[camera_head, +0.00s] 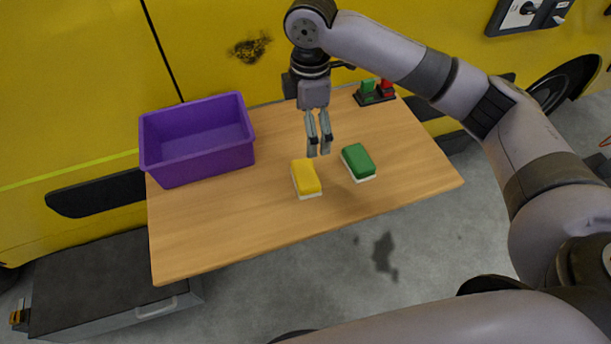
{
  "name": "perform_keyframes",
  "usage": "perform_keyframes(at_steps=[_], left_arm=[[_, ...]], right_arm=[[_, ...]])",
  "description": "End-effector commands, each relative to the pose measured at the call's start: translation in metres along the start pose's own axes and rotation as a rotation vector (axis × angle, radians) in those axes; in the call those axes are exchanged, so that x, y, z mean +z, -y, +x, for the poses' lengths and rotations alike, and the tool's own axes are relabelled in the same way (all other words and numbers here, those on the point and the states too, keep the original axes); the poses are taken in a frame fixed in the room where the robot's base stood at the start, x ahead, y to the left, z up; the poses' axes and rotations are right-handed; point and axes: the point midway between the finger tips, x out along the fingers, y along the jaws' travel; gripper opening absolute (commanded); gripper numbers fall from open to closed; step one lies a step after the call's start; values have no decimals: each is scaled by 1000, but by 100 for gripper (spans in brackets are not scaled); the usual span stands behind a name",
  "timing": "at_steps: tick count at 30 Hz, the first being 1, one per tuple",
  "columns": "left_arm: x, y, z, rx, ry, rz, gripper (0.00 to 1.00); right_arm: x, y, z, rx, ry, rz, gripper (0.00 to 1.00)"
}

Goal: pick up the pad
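Two pads lie on the wooden table. The yellow pad (306,176) has a pale underside and sits near the middle. The green pad (358,161), also pale below, lies to its right with a gap between them. My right gripper (319,154) points down above and just behind the two pads, its fingers a little apart with nothing between them. It appears clear of both pads. My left gripper is not in view.
An empty purple bin (197,163) stands at the table's left end. A small black holder (375,96) with green and red items sits at the back right. The wooden table's (230,232) front is clear. A yellow vehicle (90,60) stands behind; a dark case (100,285) is on the floor.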

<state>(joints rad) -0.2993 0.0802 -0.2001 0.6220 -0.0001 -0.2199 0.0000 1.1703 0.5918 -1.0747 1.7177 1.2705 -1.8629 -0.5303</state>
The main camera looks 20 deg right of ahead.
Motion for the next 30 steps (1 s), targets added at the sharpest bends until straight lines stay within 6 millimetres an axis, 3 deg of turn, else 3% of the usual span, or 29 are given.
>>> perform_keyframes(at_steps=[5,18,26,30], left_arm=[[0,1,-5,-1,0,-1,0],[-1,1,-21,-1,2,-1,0],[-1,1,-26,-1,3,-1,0],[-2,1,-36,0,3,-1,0]], right_arm=[[4,-1,16,-8,8,-1,100],[2,-1,104,-4,5,0,100],[0,-2,123,-3,5,-2,100],[-4,-4,142,-5,6,-1,100]])
